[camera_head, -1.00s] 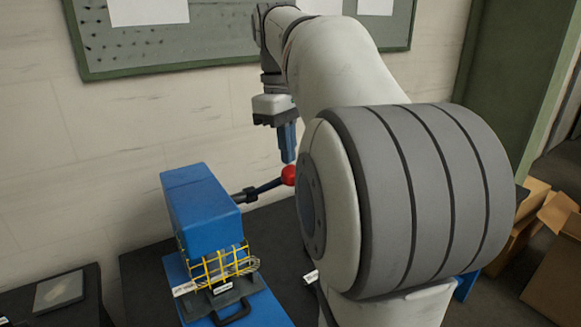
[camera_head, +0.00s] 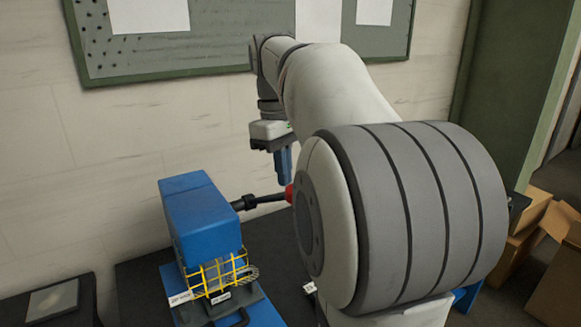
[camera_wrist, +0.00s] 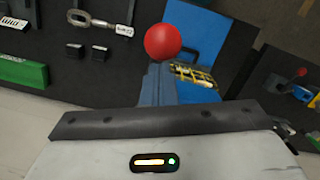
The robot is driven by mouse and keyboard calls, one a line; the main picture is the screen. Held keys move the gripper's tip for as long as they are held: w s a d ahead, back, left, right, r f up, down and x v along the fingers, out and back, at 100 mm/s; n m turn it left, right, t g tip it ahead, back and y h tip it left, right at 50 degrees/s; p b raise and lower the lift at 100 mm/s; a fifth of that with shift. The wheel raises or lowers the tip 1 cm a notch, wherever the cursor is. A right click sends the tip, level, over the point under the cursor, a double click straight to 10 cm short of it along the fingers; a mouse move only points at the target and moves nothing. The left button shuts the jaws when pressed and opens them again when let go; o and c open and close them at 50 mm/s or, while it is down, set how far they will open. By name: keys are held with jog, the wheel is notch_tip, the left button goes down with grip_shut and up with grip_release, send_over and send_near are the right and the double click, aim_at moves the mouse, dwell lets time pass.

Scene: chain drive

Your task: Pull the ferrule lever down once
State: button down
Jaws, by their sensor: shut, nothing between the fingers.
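The ferrule lever (camera_head: 262,200) is a dark arm with a red ball knob (camera_head: 289,193), sticking out to the right from the blue press (camera_head: 200,222). It lies nearly level, and its knob is partly hidden behind my arm. My gripper (camera_head: 285,182) points down just above the knob with its blue fingers shut and empty. In the wrist view the red knob (camera_wrist: 162,42) is just beyond the tips of my fingers (camera_wrist: 157,68). I cannot tell whether the fingertips touch the knob. The blue press shows behind it in the wrist view (camera_wrist: 193,32).
A yellow wire guard (camera_head: 220,273) covers the press front. The press stands on a dark bench (camera_head: 140,290). In the wrist view a ring-ended metal tool (camera_wrist: 100,22), two small black blocks and a green block (camera_wrist: 22,72) lie to the left. Cardboard boxes (camera_head: 545,225) stand at the right.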

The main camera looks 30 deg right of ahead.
jog(key=shift+w+a+r+p, duration=0.2)
jog(key=shift+w+a+p, duration=0.1)
jog(key=shift+w, duration=0.2)
jog(key=shift+w+a+r+p, duration=0.15)
jog(key=shift+w+p, duration=0.1)
jog(key=shift+w, duration=0.2)
notch_tip(320, 180, up, 8)
jog(key=shift+w+a, duration=0.15)
jog(key=shift+w, duration=0.25)
jog(key=shift+f, duration=0.15)
jog(key=s+a+f+m+t+b, duration=0.1)
jog(key=s+a+f, duration=0.2)
jog(key=f, duration=0.6)
jog(key=s+a+f+m+t+b, duration=0.1)
jog(key=s+a+f+m+t, duration=0.1)
jog(key=s+a+f, duration=0.2)
jog(key=s+a+f+m+t+b, duration=0.1)
jog(key=s+a+f, duration=0.3)
jog(key=s+f, duration=0.4)
notch_tip(320, 180, down, 7)
jog(key=shift+s+f+m, duration=0.1)
jog(key=shift+s+m, duration=0.2)
